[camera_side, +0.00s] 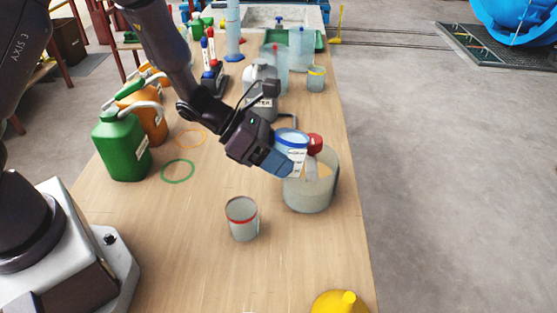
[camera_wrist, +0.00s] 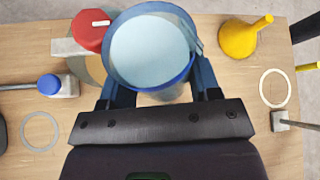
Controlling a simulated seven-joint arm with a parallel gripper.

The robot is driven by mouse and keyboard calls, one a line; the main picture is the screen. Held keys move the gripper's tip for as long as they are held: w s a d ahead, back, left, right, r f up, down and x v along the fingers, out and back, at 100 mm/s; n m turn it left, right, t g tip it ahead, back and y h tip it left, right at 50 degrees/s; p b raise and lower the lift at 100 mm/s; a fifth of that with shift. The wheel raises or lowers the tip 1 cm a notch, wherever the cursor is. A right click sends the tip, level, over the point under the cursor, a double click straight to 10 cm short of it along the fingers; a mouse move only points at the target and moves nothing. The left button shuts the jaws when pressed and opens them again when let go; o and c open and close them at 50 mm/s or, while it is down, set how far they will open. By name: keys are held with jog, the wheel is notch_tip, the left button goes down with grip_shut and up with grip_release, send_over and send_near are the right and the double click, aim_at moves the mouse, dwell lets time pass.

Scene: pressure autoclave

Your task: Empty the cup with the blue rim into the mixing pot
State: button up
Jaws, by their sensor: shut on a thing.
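The cup with the blue rim (camera_side: 291,138) is between the fingers of my gripper (camera_side: 277,160), which is shut on it. In the wrist view the cup (camera_wrist: 150,52) is nearly upright, with pale blue contents inside its rim; the gripper's fingers (camera_wrist: 163,92) are on its sides. In the side view the cup overlaps the upper left part of the mixing pot (camera_side: 312,196), a grey, open container on the table. The cup's exact height over the pot is hard to tell. Something beige shows inside the pot.
A red-rimmed cup (camera_side: 242,218) stands left of and nearer than the pot. A red knob-like thing (camera_side: 315,143) is close right of the held cup. A yellow funnel (camera_side: 340,303) is at the front edge. Green (camera_side: 122,145) and orange jugs stand left.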

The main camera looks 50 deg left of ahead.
aim_at(287, 137)
jog(key=shift+w+r+n+g, duration=0.15)
jog(key=shift+r+g, duration=0.1)
jog(key=shift+r, duration=0.25)
jog(key=shift+w+r+n+g, duration=0.15)
jog(key=shift+r+g, duration=0.1)
jog(key=shift+r, duration=0.25)
jog(key=shift+s+f+g, duration=0.1)
jog(key=shift+f+g, duration=0.1)
jog(key=shift+g, duration=0.2)
jog(key=shift+f+n+g, duration=0.3)
jog(key=shift+n+g, duration=0.5)
jog(key=shift+g, duration=0.1)
jog(key=shift+r+n+g, duration=0.1)
jog(key=shift+n+g, duration=0.5)
jog(key=shift+g, duration=0.6)
jog(key=shift+w+a+r+n+g, duration=0.15)
jog(key=shift+n+g, duration=0.2)
jog(key=shift+g, duration=0.25)
jog(key=shift+w+d+r+n+g, duration=0.1)
jog(key=shift+n+g, duration=0.25)
jog(key=shift+g, duration=0.25)
jog(key=shift+w+a+r+n+g+h, duration=0.1)
jog(key=shift+w+r+n+g+h, duration=0.25)
jog(key=shift+g, duration=0.3)
jog(key=shift+w+r+n+g+h, duration=0.2)
jog(key=shift+r+n+g+h, duration=0.2)
jog(key=shift+g, duration=0.25)
